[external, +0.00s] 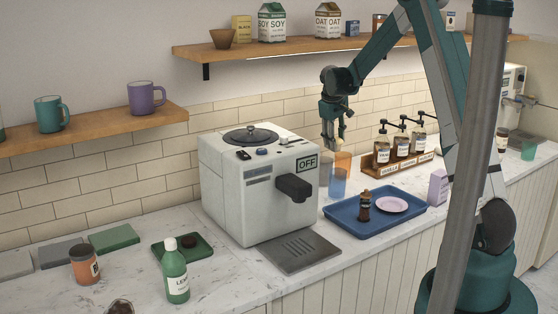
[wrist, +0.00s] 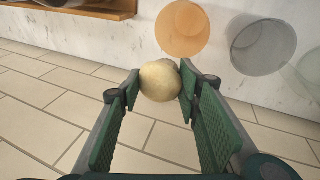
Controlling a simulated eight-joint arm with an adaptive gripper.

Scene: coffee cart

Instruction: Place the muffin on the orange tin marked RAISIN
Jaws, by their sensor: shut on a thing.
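My gripper (external: 336,143) is raised in front of the tiled wall, to the right of the coffee machine. In the wrist view my gripper (wrist: 153,88) is shut on a pale, round, cream-coloured thing (wrist: 161,80), which looks like the muffin. In the external view it is a small pale spot at the fingertips. An orange tin (external: 85,270) with a dark lid stands on the counter at the far left. Its label is too small to read. The tin is well away from my gripper.
The white coffee machine (external: 228,190) stands between my gripper and the tin. A green bottle (external: 176,278) and a green tray (external: 170,247) with a dark round thing are near the tin. Coloured glasses (external: 338,183) and a blue tray (external: 340,212) lie below my gripper. Shelves (external: 130,122) overhang the counter.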

